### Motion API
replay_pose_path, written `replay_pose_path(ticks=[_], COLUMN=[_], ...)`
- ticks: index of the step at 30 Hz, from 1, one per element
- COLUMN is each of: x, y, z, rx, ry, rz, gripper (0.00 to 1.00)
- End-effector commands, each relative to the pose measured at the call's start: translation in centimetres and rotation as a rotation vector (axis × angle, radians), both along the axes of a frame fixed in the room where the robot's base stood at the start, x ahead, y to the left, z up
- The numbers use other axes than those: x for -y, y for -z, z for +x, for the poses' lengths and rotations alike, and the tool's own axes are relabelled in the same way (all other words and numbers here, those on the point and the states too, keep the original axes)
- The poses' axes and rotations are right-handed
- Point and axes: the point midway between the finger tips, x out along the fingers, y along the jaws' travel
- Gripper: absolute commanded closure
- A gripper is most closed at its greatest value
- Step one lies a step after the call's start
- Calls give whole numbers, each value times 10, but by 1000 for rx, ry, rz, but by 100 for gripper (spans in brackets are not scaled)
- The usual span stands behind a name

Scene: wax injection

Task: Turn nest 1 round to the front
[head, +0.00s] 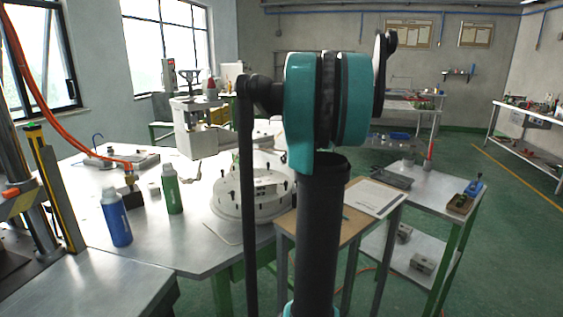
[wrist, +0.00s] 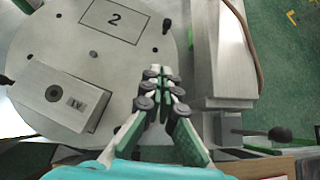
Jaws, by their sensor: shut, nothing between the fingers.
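The round pale turntable (head: 233,207) stands on the metal table, partly hidden behind my arm. In the wrist view its disc (wrist: 62,52) fills the left side. A metal block marked "IV" (wrist: 60,96), with a round dark hole, sits at the lower left of the disc. Several small dark pegs stand on the disc. I cannot make out a mark "1". My gripper (wrist: 160,76) is shut and empty, over the right part of the disc. In the head view my arm hides it.
A grey machine part (wrist: 222,60) stands right of the disc, with a black-knobbed lever (wrist: 280,134) below. A blue bottle (head: 116,217) and green bottle (head: 172,189) stand left of the turntable. A wooden-topped stand (head: 335,213) with a paper is at right.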

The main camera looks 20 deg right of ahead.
Motion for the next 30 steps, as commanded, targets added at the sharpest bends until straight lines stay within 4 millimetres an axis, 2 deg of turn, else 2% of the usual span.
replay_pose_path(ticks=[13,18,21,30], x=[-13,-18,-19,-20], y=[61,59,58,58], z=[60,83,91,96], rx=[0,0,-1,-1], ry=[-4,-4,-3,-2], rz=[-2,-3,-2,-2], gripper=[100,100,100,100])
